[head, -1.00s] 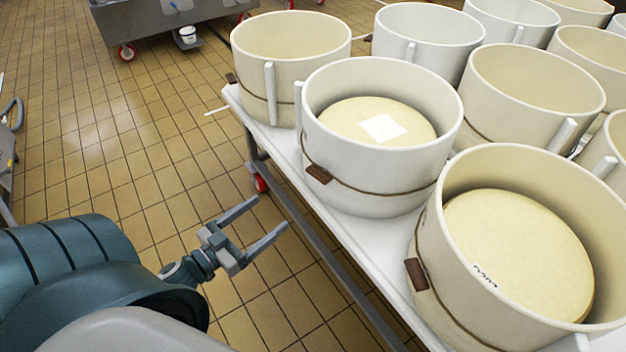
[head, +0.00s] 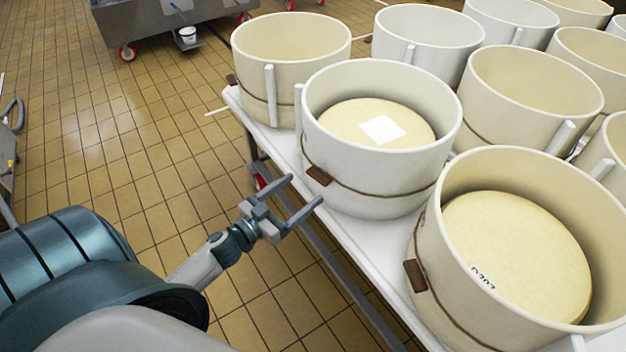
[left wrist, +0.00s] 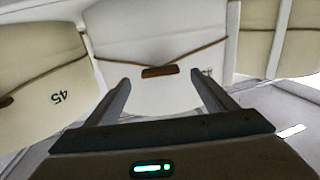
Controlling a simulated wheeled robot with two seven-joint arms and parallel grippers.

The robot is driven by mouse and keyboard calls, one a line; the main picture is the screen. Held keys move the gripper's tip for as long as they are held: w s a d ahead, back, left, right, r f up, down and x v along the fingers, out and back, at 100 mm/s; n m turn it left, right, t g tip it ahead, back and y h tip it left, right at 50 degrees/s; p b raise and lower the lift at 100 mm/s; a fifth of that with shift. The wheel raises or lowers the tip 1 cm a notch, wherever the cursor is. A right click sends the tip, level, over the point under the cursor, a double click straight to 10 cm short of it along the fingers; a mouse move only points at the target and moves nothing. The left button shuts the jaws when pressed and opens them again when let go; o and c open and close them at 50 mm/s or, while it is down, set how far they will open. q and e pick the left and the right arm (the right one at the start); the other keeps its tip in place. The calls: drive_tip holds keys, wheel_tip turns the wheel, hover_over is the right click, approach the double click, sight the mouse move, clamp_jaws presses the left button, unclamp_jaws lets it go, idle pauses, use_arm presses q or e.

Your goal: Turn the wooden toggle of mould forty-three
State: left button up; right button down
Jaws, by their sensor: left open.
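My left gripper (head: 304,190) is open and empty, left of the front row of moulds and short of the white mould (head: 385,175). That mould holds a cheese with a white square on top. Its brown wooden toggle (head: 318,175) sits on a cord around its side, just beyond my fingers. In the left wrist view the picture is upside down; the toggle (left wrist: 160,72) lies between and beyond the open fingers (left wrist: 158,90). A number beside it is partly hidden by a finger and unreadable. The neighbouring cream mould (left wrist: 45,95) reads 45. My right gripper is not in view.
The moulds stand close together on a white table (head: 385,235) with its edge facing my arm. A nearer cream mould (head: 455,290) with its own toggle stands right; an empty one (head: 290,45) stands behind.

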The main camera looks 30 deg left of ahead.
sight(315, 180)
use_arm(q)
drive_tip(key=shift+w+d, duration=0.15)
drive_tip(key=shift+w, duration=0.8)
drive_tip(key=shift+w+d, duration=0.2)
drive_tip(key=shift+w, duration=0.7)
drive_tip(key=shift+w+d, duration=0.15)
drive_tip(key=shift+w, duration=0.8)
drive_tip(key=c, duration=1.1)
